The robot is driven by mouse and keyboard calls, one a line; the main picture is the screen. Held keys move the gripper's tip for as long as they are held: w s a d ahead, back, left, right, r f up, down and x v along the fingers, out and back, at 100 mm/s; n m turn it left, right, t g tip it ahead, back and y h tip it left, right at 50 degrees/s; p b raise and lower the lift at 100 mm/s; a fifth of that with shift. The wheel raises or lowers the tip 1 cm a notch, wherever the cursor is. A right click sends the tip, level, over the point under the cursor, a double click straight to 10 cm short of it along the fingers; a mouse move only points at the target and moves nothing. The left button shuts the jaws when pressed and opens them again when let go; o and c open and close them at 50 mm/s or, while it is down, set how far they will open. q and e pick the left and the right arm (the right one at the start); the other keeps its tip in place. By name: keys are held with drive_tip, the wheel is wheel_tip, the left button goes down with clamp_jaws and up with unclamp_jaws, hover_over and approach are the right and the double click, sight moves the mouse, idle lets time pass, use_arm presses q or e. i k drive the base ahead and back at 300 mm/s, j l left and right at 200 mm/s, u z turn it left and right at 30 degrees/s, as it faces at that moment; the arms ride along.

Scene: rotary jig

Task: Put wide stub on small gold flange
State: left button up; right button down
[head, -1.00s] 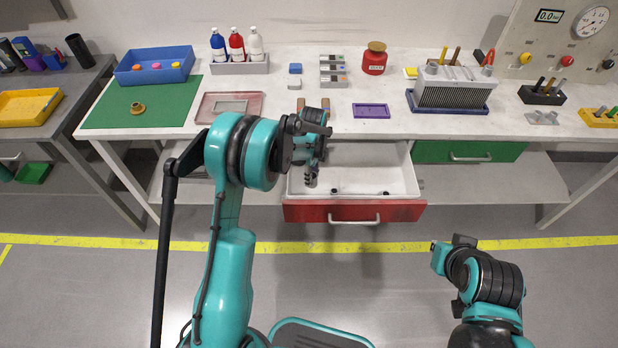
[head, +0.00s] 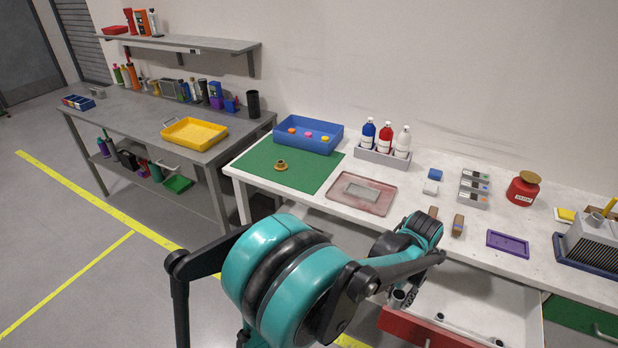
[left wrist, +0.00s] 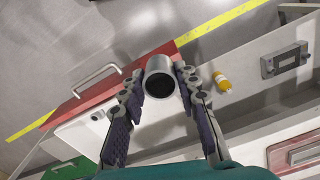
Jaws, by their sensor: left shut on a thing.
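The wide stub is a short grey metal tube. In the left wrist view the wide stub (left wrist: 160,66) sits between the two fingers of my left gripper (left wrist: 160,82), its dark open end facing the camera. In the head view my left gripper (head: 400,289) holds the stub (head: 397,299) over the open drawer, partly hidden by my arm. The small gold flange (head: 281,166) lies on the green mat (head: 255,158) at the left part of the white table, apart from the gripper. My right gripper is out of view.
The open drawer (head: 475,290) has small parts on its floor. A blue bin (head: 330,138) stands behind the flange, and a reddish tray (head: 341,204) lies right of the mat. A bottle rack (head: 381,155) is behind it. The mat around the flange is clear.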

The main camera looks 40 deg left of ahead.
sight(281, 161)
drive_tip(key=j+z, duration=0.1)
drive_tip(key=j, duration=0.6)
drive_tip(key=j+z, duration=0.1)
drive_tip(key=j, duration=0.6)
drive_tip(key=k+j, duration=0.1)
drive_tip(key=j, duration=0.6)
drive_tip(key=k+j+z, duration=0.15)
drive_tip(key=j, duration=0.55)
drive_tip(key=i, duration=0.1)
